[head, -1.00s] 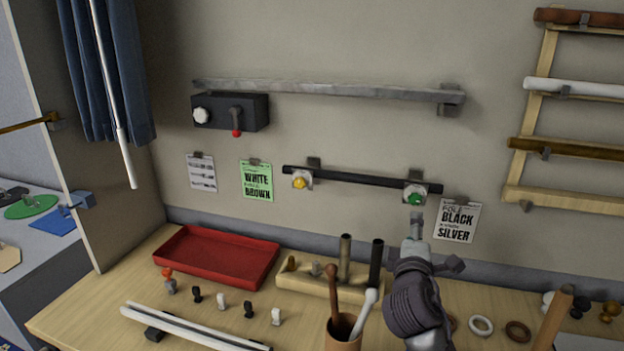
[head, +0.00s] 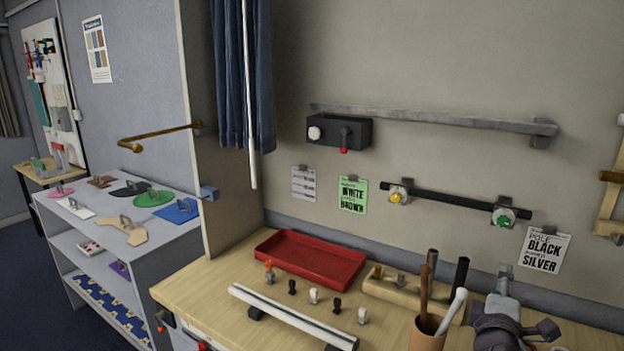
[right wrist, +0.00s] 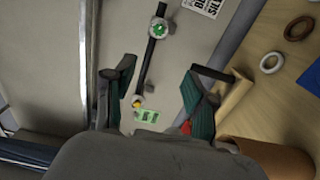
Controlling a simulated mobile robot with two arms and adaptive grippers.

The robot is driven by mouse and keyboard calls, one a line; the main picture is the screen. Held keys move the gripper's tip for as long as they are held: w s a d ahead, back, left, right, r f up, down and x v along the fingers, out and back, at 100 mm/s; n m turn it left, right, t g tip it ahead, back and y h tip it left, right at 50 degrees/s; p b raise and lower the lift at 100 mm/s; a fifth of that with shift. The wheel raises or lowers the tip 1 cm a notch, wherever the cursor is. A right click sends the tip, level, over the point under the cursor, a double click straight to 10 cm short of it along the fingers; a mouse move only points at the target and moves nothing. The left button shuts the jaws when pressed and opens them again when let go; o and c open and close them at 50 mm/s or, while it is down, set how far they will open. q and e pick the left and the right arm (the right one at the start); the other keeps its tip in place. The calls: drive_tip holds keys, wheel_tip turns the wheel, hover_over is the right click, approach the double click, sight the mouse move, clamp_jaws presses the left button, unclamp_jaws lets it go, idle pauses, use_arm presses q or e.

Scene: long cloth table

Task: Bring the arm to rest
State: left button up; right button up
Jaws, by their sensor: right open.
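My right gripper (head: 512,304) is in the air above the right part of the wooden table (head: 200,288), in front of the wall. In the right wrist view its two fingers stand wide apart, with nothing between the fingertips (right wrist: 160,88). It is below the black pole (head: 450,201), which lies on two wall holders, one with a yellow knob (head: 397,197) and one with a green knob (head: 504,217). My left gripper is in neither current view.
A cup (head: 428,336) with a brown and a white rod stands close left of my right gripper. Beside it is a wooden block (head: 392,290) with upright tubes. A red tray (head: 310,258) and several small clips lie further left. A grey shelf unit (head: 100,245) stands at left.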

drive_tip(key=s+a+f+m+g+y, duration=0.35)
drive_tip(key=s+f, duration=0.35)
drive_tip(key=f, duration=0.3)
drive_tip(key=s+a+f+m+g+y, duration=0.2)
drive_tip(key=s+a+f+g, duration=0.15)
drive_tip(key=s+f, duration=0.5)
drive_tip(key=s+a+f+m+g+y, duration=0.2)
drive_tip(key=s+a+f, duration=0.2)
drive_tip(key=s, duration=0.4)
drive_tip(key=s+a+f+m+g+y, duration=0.25)
drive_tip(key=s+a+f, duration=0.2)
drive_tip(key=s, duration=0.45)
wheel_tip(320, 180, down, 30)
drive_tip(key=s+g+b, duration=0.2)
use_arm(q)
drive_tip(key=f+b, duration=0.1)
drive_tip(key=f, duration=0.2)
drive_tip(key=shift+d+f+b, duration=0.2)
drive_tip(key=shift+f+b, duration=0.15)
drive_tip(key=shift+f, duration=0.05)
use_arm(e)
drive_tip(key=s+d+f, duration=0.3)
drive_tip(key=s+f, duration=1.2)
drive_tip(key=f, duration=0.1)
drive_tip(key=shift+s+g, duration=0.25)
drive_tip(key=shift+g, duration=0.1)
drive_tip(key=shift+d, duration=0.1)
